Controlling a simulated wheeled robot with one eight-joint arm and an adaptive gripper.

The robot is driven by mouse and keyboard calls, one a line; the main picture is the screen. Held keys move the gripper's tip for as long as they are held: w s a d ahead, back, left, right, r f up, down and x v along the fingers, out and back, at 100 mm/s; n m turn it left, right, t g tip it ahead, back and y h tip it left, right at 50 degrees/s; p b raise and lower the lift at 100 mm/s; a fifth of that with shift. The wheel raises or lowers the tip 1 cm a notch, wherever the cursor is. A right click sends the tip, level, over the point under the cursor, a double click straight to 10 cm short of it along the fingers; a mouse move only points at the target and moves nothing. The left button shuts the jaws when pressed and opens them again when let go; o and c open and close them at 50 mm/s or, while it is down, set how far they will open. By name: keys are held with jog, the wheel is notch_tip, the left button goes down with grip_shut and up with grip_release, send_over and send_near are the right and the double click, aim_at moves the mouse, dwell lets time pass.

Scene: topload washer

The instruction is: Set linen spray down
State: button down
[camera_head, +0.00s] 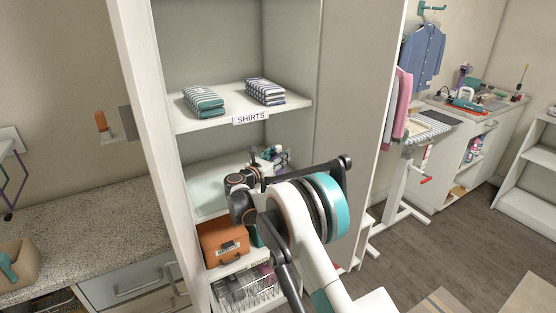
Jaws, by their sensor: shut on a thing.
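My white and teal arm reaches into the middle bay of the tall white cabinet (318,60), below the shelf labelled SHIRTS (215,117). My gripper (268,160) shows small and partly hidden beyond my dark wrist joints, above the pale middle shelf (200,186). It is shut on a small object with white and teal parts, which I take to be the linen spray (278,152). My arm hides the lower part of the object. I cannot tell whether its base touches the shelf.
Folded striped towels (204,101) and folded checked cloths (265,91) lie on the shelf above. A brown labelled box (224,243) and a clear bin (246,288) sit below. A granite counter (85,225) is left. An ironing board (425,125) stands right. The middle shelf's left part is clear.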

jog(key=shift+f, duration=0.1)
jog(key=c, duration=0.9)
grip_release()
jog(key=shift+o, duration=0.2)
jog(key=shift+s+a+r, duration=0.1)
jog(key=shift+r, duration=0.1)
jog(key=p+v, duration=0.3)
jog(key=v, duration=0.8)
jog(key=shift+s, duration=0.35)
jog(key=shift+a, duration=0.1)
